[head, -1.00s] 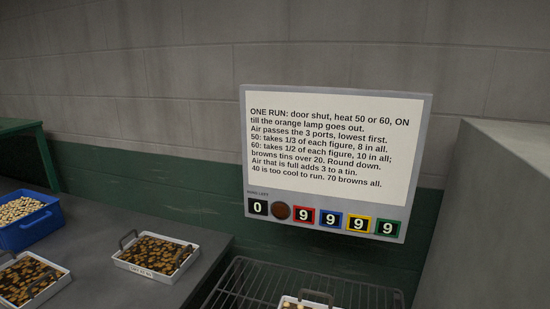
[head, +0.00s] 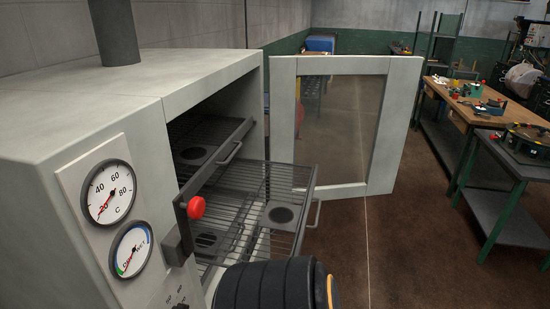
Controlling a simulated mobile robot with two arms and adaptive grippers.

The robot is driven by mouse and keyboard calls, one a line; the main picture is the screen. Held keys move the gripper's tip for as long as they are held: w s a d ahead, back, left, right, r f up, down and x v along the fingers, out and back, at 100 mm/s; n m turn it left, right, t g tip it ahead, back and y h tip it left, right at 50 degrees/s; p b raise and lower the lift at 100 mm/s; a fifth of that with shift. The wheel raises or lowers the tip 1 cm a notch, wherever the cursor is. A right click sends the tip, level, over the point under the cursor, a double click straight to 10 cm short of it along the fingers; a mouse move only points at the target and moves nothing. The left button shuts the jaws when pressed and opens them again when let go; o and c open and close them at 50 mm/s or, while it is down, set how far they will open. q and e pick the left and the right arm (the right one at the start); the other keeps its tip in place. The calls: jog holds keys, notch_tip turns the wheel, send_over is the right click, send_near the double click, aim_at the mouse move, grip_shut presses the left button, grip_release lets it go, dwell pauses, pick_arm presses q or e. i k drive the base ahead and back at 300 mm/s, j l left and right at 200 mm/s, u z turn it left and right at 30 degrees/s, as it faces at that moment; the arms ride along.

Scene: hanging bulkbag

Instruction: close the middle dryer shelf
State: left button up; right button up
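The dryer (head: 130,85) is a grey cabinet at the left of the head view, with its front opening facing right. Its upper wire shelf (head: 205,135) sits inside, with its dark front bar and handle near the opening. The middle shelf (head: 275,190) is pulled out well past the opening. It has a dark plate with a round mark and a handle (head: 314,214) at its outer end. More wire shelf shows below it, partly hidden. No tin is visible on the middle shelf. Neither gripper shows; a dark ribbed part of my arm fills the bottom middle.
The dryer door (head: 400,125), with a glass pane, stands wide open behind the shelf. Workbenches (head: 500,110) stand at the right. The brown floor (head: 400,245) between is clear.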

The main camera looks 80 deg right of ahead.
aim_at(277, 215)
jog(key=z, duration=0.45)
jog(key=k+z, duration=0.1)
jog(key=z, duration=0.85)
jog(key=k+z, duration=0.1)
jog(key=z, duration=0.8)
jog(key=l+z, duration=0.1)
jog(key=z, duration=0.35)
jog(key=k+l, duration=0.05)
